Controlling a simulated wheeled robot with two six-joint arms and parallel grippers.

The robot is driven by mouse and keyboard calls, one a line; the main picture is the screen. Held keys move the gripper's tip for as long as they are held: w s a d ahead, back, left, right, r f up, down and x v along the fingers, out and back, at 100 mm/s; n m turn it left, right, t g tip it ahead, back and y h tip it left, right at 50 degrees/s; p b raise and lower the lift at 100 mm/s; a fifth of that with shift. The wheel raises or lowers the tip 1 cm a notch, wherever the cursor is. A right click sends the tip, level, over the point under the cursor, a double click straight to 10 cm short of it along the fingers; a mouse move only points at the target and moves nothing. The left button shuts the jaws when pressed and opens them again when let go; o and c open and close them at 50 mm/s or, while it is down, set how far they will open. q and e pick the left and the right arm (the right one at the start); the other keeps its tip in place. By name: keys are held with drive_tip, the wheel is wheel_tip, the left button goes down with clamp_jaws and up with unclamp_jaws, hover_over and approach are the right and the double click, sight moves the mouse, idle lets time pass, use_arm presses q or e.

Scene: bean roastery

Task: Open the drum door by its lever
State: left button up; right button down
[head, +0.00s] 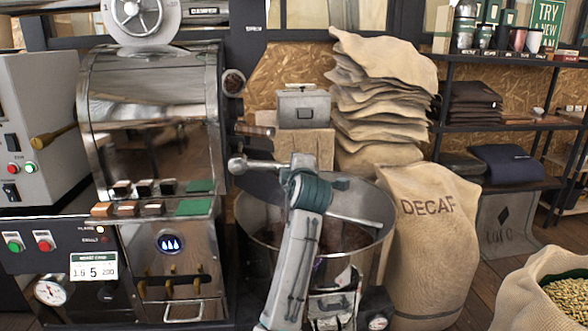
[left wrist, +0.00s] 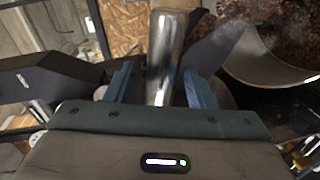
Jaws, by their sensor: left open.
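The chrome lever (head: 262,164), with a ball at its left end, stands out at the right side of the steel roaster drum (head: 150,110). In the left wrist view a shiny metal bar, seemingly the lever (left wrist: 168,50), runs up between the two blue fingers. My left gripper (head: 299,168) is at the lever's right end in the head view; it also shows in the left wrist view (left wrist: 160,90). It is open, with a finger on each side of the bar and visible gaps. The drum door is mostly hidden behind the lever and my gripper. My right gripper is not in view.
The round cooling bin (head: 375,208) lies below and behind my left arm. A wooden handle (head: 255,130) sticks out just above the lever. A DECAF sack (head: 428,250) stands right of the bin. A grey box (head: 303,108) and stacked sacks (head: 380,105) are behind.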

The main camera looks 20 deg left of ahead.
use_arm(q)
drive_tip(key=v, duration=0.9)
drive_tip(key=shift+s+d, duration=0.2)
drive_tip(key=shift+s, duration=0.15)
